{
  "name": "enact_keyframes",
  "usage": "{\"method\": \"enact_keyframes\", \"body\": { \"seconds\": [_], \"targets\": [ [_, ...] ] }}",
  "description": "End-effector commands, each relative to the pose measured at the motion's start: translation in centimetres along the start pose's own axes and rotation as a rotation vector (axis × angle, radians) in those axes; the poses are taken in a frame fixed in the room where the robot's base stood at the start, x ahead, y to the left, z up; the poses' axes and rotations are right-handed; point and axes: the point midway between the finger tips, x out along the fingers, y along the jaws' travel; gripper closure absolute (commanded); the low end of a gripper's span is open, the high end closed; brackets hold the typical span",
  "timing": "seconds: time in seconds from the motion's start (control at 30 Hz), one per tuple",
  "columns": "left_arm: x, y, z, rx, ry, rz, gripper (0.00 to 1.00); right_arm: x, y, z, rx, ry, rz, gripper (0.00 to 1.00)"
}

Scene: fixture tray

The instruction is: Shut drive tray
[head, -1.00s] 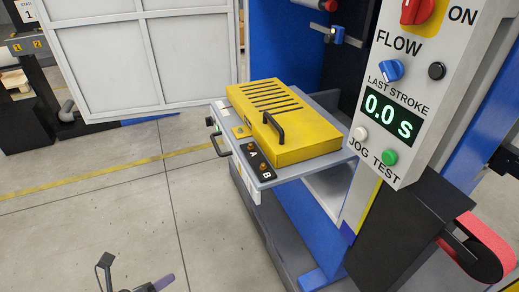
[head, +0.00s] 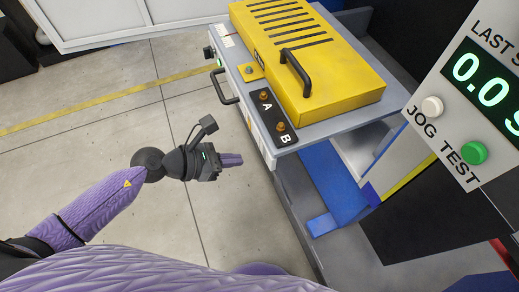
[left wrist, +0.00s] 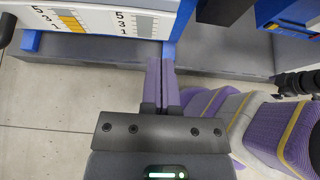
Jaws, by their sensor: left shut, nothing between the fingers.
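The drive tray (head: 335,129) is a grey slide-out tray standing out from the blue machine, with a yellow box (head: 330,85) with slots and a black handle on top. My right gripper is not in view.
A control panel (head: 465,110) with a green TEST button stands at the right. An open white-grey door panel (head: 120,18) is at the upper left. Clear concrete floor (head: 110,120) with a yellow line lies left of the tray. A blue machine base (head: 340,190) is under the tray.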

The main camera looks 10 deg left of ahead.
Motion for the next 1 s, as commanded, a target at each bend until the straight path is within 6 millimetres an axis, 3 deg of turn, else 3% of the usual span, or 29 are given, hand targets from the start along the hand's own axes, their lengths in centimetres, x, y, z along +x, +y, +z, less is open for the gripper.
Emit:
{"method": "enact_keyframes", "body": {
  "seconds": [0.1,0.33,1.0],
  "targets": [
    [2.6,0.0,-0.1,-0.004,-0.004,-0.001,1.00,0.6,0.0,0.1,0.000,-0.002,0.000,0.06],
    [5.4,0.0,1.7,-0.002,-0.003,0.000,1.00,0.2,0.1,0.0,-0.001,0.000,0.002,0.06],
    [6.7,0.0,2.5,-0.003,-0.003,0.001,1.00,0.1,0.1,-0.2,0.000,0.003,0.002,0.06]
  ]
}}
